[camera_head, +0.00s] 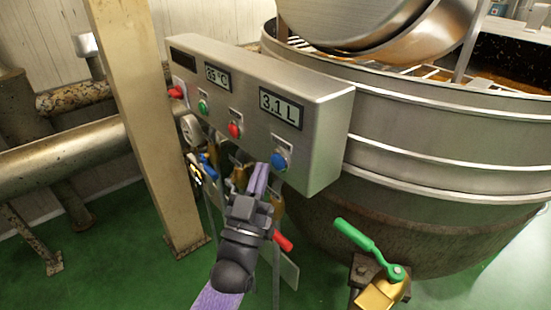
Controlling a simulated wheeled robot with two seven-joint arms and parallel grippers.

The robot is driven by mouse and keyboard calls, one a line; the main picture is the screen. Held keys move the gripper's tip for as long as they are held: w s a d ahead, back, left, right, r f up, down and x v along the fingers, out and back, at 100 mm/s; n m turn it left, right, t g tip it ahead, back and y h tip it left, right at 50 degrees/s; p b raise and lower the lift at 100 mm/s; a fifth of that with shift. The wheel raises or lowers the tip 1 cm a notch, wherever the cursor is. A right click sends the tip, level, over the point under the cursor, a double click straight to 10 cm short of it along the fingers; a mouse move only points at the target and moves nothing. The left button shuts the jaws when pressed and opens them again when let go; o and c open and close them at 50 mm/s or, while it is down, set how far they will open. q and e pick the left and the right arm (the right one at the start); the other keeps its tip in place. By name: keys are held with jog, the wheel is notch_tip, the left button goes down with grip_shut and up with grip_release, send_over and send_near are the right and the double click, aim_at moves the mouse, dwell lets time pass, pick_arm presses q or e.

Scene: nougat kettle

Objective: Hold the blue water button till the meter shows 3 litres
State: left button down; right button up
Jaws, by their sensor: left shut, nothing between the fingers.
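The blue water button (279,161) is on the front face of a steel control box, at the lower right. The meter (281,108) above it reads 3.1 L. My left gripper (261,168) is shut and empty, with its purple-grey fingers pointing up at the box. Its tips are just left of the blue button; I cannot tell whether they touch its edge or the panel. My right gripper is not in the view.
A large steel kettle (430,150) stands behind at right. A green-handled valve (368,247) is low right; a beige post (143,110) stands left.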

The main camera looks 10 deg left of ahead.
pick_arm(q)
jog(key=s+a+p, duration=0.1)
jog(key=s, duration=0.1)
jog(key=s+a+p, duration=0.1)
jog(key=s+a, duration=0.1)
jog(key=shift+p, duration=0.3)
dwell(0.5)
